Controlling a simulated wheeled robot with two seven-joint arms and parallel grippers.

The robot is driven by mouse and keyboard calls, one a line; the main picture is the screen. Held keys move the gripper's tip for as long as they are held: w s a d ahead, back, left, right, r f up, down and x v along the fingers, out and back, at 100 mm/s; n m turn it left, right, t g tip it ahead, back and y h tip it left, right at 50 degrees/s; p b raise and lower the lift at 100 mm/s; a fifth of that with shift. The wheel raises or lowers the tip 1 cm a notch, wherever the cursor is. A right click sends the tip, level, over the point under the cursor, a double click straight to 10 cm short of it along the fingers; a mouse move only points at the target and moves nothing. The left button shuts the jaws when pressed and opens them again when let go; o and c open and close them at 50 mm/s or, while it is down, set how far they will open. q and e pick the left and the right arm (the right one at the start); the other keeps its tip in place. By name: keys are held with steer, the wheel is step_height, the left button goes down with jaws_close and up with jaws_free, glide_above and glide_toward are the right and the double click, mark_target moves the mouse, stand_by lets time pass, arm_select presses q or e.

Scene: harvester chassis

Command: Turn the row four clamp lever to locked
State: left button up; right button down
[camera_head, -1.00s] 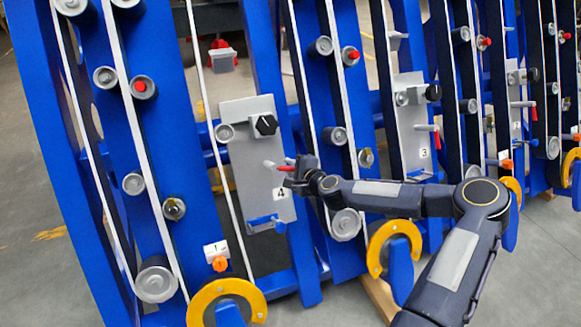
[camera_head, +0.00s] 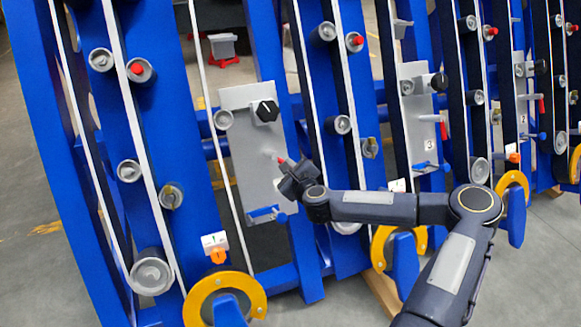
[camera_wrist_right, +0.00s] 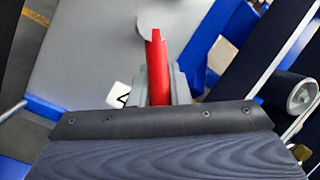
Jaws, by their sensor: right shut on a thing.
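The row four clamp lever (camera_wrist_right: 156,70) has a red handle and a grey pivot end, on a grey panel (camera_head: 240,150). In the head view only a little red (camera_head: 281,160) shows, and the lever slants down and right into my right gripper (camera_head: 292,180). In the right wrist view my right gripper (camera_wrist_right: 160,95) is shut on the red handle, with the grey pivot beyond it. The number 4 label (camera_wrist_right: 121,96) is partly hidden in the wrist view and covered by the gripper in the head view. My left gripper is not in view.
A black knob (camera_head: 266,111) sits above the lever and a blue handle (camera_head: 266,214) below it. Blue frame beams with rollers stand close on both sides. A yellow ring guard (camera_head: 225,290) is at the lower left. Row three's panel (camera_head: 418,120) is to the right.

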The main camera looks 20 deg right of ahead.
steer(key=shift+s+a+f+m+g+h, duration=0.15)
steer(key=shift+a+m+h, duration=0.35)
steer(key=shift+m, duration=0.95)
steer(key=shift+a+f+m+g+h, duration=0.25)
steer(key=shift+a+m+h, duration=0.25)
steer(key=shift+m, duration=0.9)
steer(key=shift+s+a+f+m+g+h, duration=0.15)
steer(key=shift+a+m+h, duration=0.35)
steer(key=shift+m, duration=0.95)
steer(key=shift+a, duration=0.1)
steer(key=c, duration=1.4)
jaws_free()
steer(key=shift+o, duration=0.2)
steer(key=p+v, duration=0.2)
steer(key=v, duration=0.5)
steer(key=shift+s, duration=0.35)
steer(key=shift+a+r, duration=0.1)
